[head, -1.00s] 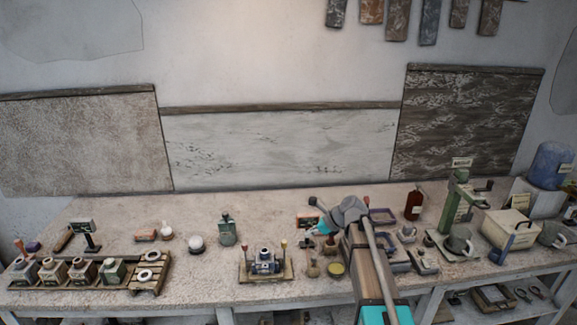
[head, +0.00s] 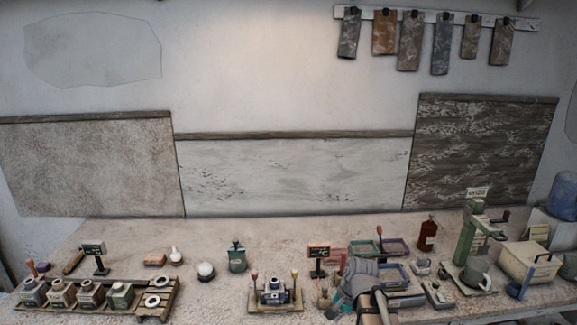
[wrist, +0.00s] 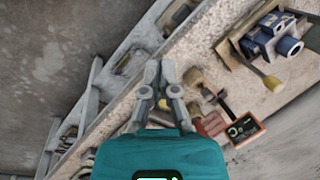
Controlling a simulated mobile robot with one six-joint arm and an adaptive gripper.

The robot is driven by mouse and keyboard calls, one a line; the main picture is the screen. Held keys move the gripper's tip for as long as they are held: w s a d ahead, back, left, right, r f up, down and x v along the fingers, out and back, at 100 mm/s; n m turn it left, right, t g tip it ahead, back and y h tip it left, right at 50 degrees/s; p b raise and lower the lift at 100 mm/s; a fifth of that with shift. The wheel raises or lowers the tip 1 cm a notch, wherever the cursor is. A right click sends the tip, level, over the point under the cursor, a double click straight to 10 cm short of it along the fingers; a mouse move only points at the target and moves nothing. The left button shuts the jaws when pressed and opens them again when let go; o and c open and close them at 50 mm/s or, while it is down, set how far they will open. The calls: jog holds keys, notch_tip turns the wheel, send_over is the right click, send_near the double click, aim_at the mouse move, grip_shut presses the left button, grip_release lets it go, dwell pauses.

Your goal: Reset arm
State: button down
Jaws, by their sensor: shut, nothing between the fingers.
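My gripper (wrist: 160,68) shows in the wrist view with its two grey fingers close together, shut and empty. It hangs over the front part of the workbench (wrist: 128,107), near the bench edge. In the head view my grey arm joint stands over the bench right of centre, and the fingers are hard to make out there. A white sphere (head: 206,271) sits on the bench left of centre.
Close to my fingers in the wrist view are a small dark sign (wrist: 244,128) and a blue device on a wooden base (wrist: 277,38). A green press (head: 468,240) and a cream box (head: 527,264) stand at right. The bench is bare behind the sphere.

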jog(key=s+d+n+g+h, duration=0.1)
jog(key=s+d+n+h, duration=0.2)
jog(key=s+n, duration=0.4)
jog(key=shift+s+d+f+n, duration=0.15)
jog(key=shift+s+f+n, duration=0.2)
jog(key=shift+s, duration=0.5)
dwell(0.4)
